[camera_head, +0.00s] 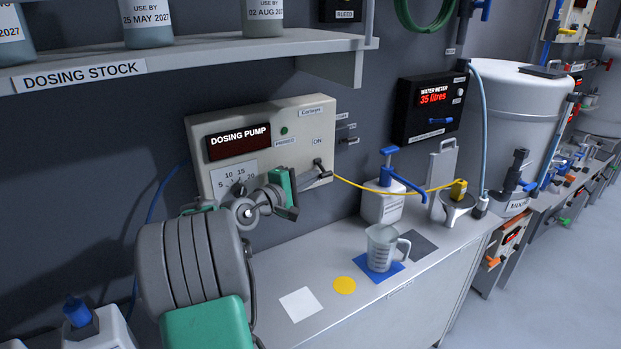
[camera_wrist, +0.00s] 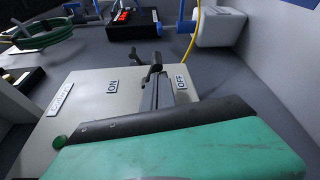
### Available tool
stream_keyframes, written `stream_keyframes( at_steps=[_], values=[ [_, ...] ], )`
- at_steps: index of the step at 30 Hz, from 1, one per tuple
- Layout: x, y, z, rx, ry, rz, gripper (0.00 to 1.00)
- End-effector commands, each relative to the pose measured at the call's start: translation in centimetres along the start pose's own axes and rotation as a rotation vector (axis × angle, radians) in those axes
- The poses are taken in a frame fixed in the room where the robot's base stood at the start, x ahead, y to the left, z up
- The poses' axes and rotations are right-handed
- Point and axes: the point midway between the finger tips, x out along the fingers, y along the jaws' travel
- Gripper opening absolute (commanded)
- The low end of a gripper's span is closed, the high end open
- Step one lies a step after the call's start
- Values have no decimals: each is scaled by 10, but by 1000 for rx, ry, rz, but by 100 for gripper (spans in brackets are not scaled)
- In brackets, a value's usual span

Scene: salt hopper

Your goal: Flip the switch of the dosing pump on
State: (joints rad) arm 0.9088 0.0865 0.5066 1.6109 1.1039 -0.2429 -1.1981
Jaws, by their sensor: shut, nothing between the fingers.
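In the wrist view, the ON label (camera_wrist: 112,87) and OFF label (camera_wrist: 181,82) lie on either side of the switch (camera_wrist: 140,56), a small dark lever. My gripper (camera_head: 322,174) is shut and empty at the panel's lower right, close to the switch. In the wrist view, my gripper (camera_wrist: 155,72) reaches between the labels. The fingers partly cover the switch, so its exact position and contact are unclear.
A shelf (camera_head: 190,62) with bottles hangs above the pump. A yellow tube (camera_head: 385,189) runs right from the pump. The counter front is mostly clear.

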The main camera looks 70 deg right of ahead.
Motion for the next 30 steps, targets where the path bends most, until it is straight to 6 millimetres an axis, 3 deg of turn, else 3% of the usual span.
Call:
stream_keyframes(
  at_steps=[30],
  values=[
    [-3,25,12,1,-4,1,0]
  ],
)
